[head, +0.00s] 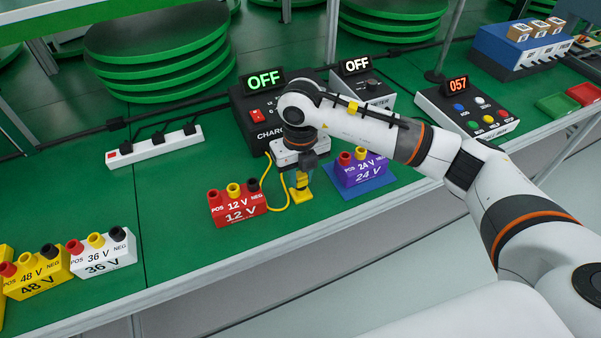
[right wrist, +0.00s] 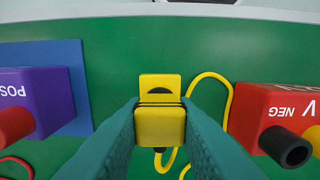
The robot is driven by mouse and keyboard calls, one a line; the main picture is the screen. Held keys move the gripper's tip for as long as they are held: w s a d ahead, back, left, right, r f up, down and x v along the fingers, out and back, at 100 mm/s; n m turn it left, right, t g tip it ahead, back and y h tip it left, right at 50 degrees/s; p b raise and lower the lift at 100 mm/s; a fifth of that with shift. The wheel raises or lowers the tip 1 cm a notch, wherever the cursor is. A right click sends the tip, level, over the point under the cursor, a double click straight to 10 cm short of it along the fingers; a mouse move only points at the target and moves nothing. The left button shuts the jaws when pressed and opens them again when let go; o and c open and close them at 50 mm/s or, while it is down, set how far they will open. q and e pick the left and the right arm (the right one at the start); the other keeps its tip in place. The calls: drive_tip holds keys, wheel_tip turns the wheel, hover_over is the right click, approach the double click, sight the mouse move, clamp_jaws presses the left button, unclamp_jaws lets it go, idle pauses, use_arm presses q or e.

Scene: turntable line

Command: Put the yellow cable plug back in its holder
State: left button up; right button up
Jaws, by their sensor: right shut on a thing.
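My right gripper (head: 304,168) points down at the bench between the red 12 V box and the purple 24 V box. It is shut on the yellow cable plug (right wrist: 160,126), which sits between its teal fingers in the right wrist view. A yellow holder (right wrist: 160,82) with a dark round opening lies just beyond the plug there, partly covered by it. In the head view the holder (head: 301,195) is on the bench right below the plug. I cannot tell whether the plug touches it. A yellow cable (head: 267,182) loops left of the plug. My left gripper is not in view.
The red 12 V box (head: 238,207) stands close left, the purple 24 V box (head: 361,170) on a blue mat close right. The charger (head: 254,115) is behind. White 36 V (head: 103,254) and yellow 48 V (head: 38,274) boxes stand far left. The bench front edge is near.

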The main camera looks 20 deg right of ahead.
idle(0.7)
drive_tip(key=o, duration=1)
drive_tip(key=shift+c, duration=0.2)
drive_tip(key=shift+r+p, duration=2.3)
drive_tip(key=shift+r, duration=1.45)
